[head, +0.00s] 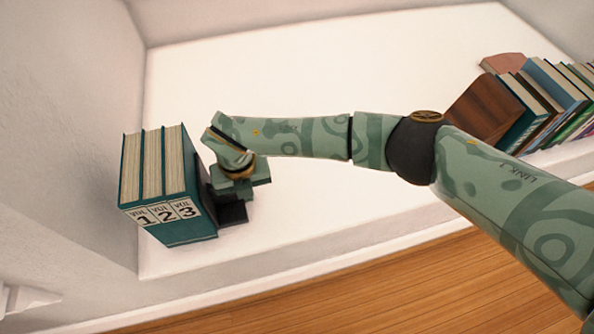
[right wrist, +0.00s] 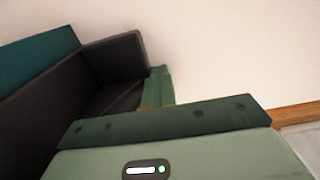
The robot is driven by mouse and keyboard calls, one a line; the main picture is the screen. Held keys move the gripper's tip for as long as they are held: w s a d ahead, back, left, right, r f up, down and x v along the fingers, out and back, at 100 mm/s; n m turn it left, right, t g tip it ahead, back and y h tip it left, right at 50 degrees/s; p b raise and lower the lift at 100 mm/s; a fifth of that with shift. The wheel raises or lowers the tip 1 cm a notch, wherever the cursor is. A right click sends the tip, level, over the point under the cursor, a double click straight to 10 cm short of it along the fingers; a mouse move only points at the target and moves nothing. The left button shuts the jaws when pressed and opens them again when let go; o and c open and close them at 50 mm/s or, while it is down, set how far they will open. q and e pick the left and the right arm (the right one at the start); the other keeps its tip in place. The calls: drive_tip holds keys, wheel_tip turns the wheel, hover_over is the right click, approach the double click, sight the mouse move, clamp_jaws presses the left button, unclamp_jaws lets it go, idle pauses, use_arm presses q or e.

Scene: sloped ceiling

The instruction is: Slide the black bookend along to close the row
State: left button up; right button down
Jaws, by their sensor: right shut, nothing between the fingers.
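Three teal volumes (head: 155,185), labelled VOL 1, 2 and 3, stand upright side by side on the white surface at the left of the head view. The black bookend (head: 233,213) is just right of VOL 3, partly hidden by my right gripper (head: 240,185). In the right wrist view the bookend (right wrist: 115,58) shows its dark upright plate beside a teal cover (right wrist: 38,52); I cannot tell whether they touch. My right gripper is shut and empty, close against the bookend's open side; contact is unclear. My left gripper is not in view.
A leaning row of books (head: 560,95) with a brown wooden block (head: 484,110) stands at the right. The white surface (head: 300,85) between is clear apart from my arm. Its front edge drops to a wooden floor (head: 400,285). A wall borders the left.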

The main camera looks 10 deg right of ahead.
sight(222, 198)
drive_tip(key=shift+s+a+b, duration=0.15)
drive_tip(key=shift+a+b, duration=0.95)
drive_tip(key=shift+a, duration=2.3)
drive_tip(key=shift+a+r, duration=0.1)
drive_tip(key=shift+a, duration=0.15)
drive_tip(key=shift+d+r+p, duration=0.1)
drive_tip(key=shift+d+p, duration=0.4)
drive_tip(key=shift+p, duration=0.05)
drive_tip(key=shift+d+p, duration=0.3)
drive_tip(key=shift+d, duration=0.15)
drive_tip(key=shift+r, duration=0.1)
wheel_tip(222, 198, up, 10)
drive_tip(key=p, duration=0.5)
drive_tip(key=shift+d+f+p, duration=0.15)
drive_tip(key=shift+f+p, duration=0.05)
drive_tip(key=shift+p, duration=0.15)
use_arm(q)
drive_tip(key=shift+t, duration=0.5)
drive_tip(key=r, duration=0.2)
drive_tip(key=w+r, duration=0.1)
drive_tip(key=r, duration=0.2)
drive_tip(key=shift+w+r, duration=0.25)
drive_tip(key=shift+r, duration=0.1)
use_arm(e)
drive_tip(key=shift+f, duration=0.1)
